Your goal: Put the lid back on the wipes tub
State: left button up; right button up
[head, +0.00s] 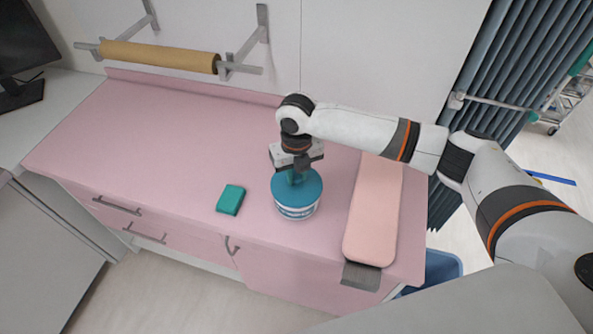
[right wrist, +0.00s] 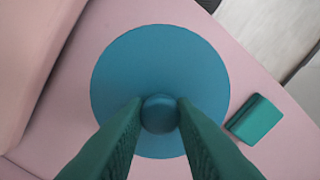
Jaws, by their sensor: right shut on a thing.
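The wipes tub (head: 297,212) is a white and blue striped round tub on the pink counter. The round blue lid (head: 311,188) sits on top of the tub or right at its rim; I cannot tell whether it is fully seated. My right gripper (head: 295,177) points down from above and is shut on the knob in the middle of the lid. In the right wrist view the two green fingers (right wrist: 160,118) press on both sides of the knob, and the lid (right wrist: 160,70) hides the tub beneath. My left gripper is not in view.
A small teal box (head: 230,199) lies on the pink counter (head: 150,150), left of the tub. A long pink padded rest (head: 373,212) lies to its right. A paper roll (head: 160,56) hangs on the wall behind. The counter's left part is clear.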

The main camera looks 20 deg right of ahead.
jog(key=shift+p, duration=0.3)
dwell(0.5)
jog(key=shift+f+p, duration=0.15)
jog(key=shift+p, duration=0.35)
dwell(1.3)
jog(key=o, duration=1.5)
notch_tip(320, 180, up, 5)
jog(key=p, duration=0.4)
jog(key=shift+f+p, duration=0.15)
jog(key=shift+p, duration=0.15)
jog(key=shift+r+p, duration=0.75)
jog(key=shift+r, duration=0.4)
